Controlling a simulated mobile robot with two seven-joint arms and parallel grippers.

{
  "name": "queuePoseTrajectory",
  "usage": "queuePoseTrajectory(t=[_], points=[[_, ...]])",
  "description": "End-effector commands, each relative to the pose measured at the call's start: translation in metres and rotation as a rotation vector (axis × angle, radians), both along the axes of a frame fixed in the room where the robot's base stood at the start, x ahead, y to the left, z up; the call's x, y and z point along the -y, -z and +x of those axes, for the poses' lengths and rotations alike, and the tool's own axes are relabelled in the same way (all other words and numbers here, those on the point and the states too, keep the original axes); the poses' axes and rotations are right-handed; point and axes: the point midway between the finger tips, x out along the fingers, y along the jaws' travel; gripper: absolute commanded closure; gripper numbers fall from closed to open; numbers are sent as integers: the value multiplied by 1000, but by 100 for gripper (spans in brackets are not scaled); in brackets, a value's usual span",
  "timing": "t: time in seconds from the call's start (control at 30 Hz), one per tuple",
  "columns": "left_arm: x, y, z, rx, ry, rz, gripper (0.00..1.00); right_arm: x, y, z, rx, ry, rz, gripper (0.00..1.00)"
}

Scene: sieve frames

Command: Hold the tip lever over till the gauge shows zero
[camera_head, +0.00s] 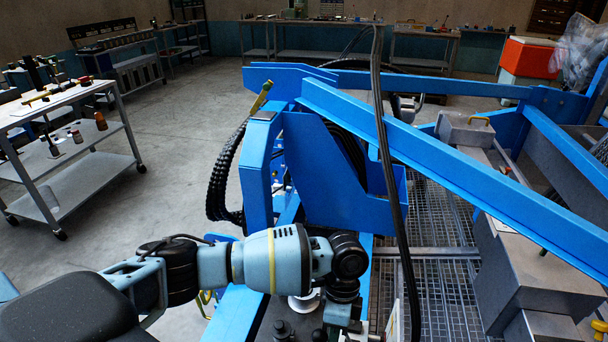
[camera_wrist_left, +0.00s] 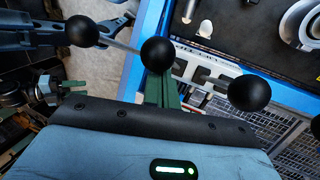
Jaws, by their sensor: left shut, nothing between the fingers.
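Three black ball-topped levers show in the left wrist view: a left ball (camera_wrist_left: 82,31), a middle ball (camera_wrist_left: 158,54) and a right ball (camera_wrist_left: 249,93). A pale round fitting (camera_wrist_left: 300,25) on the black panel may be the gauge; no reading shows. It also appears partly hidden below my left arm in the head view (camera_head: 304,302). My right gripper is out of view.
A blue steel frame (camera_head: 440,160) crosses the head view, with a black hose (camera_head: 385,130) hanging in front. A yellow handle (camera_head: 262,96) stands on it. A grating (camera_head: 440,290) and grey boxes (camera_head: 525,270) lie right. A white-topped cart (camera_head: 60,100) stands left, with open floor between.

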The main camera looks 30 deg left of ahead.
Motion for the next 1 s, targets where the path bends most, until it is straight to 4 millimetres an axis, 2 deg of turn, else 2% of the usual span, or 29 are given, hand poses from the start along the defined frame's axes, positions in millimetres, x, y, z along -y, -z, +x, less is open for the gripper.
queuePoseTrajectory(t=[0.2, 0.37, 0.77, 1.0], points=[[23, 1, 6, -2, 2, -3, 100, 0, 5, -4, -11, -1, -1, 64], [34, 0, 9, -2, 1, -2, 100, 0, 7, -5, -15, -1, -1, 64], [36, -2, 10, 1, 0, -2, 100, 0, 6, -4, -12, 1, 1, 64], [36, -22, 11, 6, 0, -4, 100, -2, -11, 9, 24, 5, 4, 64]])
